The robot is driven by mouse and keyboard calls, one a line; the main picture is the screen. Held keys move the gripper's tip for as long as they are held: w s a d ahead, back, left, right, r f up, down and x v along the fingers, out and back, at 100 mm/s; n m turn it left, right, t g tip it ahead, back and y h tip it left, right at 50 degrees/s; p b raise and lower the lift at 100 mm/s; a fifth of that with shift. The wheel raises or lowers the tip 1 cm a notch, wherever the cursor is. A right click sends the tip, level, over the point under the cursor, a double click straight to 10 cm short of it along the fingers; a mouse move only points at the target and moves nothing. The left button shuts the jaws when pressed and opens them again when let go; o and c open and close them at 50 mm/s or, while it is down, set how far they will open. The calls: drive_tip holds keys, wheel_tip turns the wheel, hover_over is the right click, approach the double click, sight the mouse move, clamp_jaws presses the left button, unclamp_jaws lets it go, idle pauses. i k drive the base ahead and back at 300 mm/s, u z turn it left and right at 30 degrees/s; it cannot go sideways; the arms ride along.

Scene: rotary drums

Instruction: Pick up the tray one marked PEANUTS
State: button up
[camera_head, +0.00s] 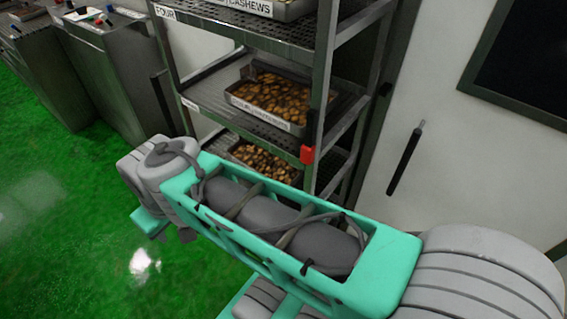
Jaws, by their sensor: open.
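A metal shelf rack (325,70) holds several trays, and I cannot read PEANUTS on any of them. A grey tray of brown nuts (268,97) sits on the middle shelf; the label on its front edge is too blurred to read. Below it, another tray of nuts (262,162) is partly hidden behind my teal and grey arm, and its label does not show. At the top, a tray marked CASHEWS (290,10) is cut off by the picture edge. My gripper is not in view; only arm links show, crossing in front of the rack's lower part.
The top shelf edge carries a label FOUR (166,12). A black handle (405,160) and a dark panel (520,65) are on the right wall. Grey machines (110,70) stand at left. The green floor (60,200) is clear.

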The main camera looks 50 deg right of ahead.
sight(243, 154)
drive_tip(key=k, duration=0.25)
drive_tip(key=z, duration=2.65)
drive_tip(key=k, duration=0.8)
drive_tip(key=u, duration=0.95)
drive_tip(key=i, duration=0.5)
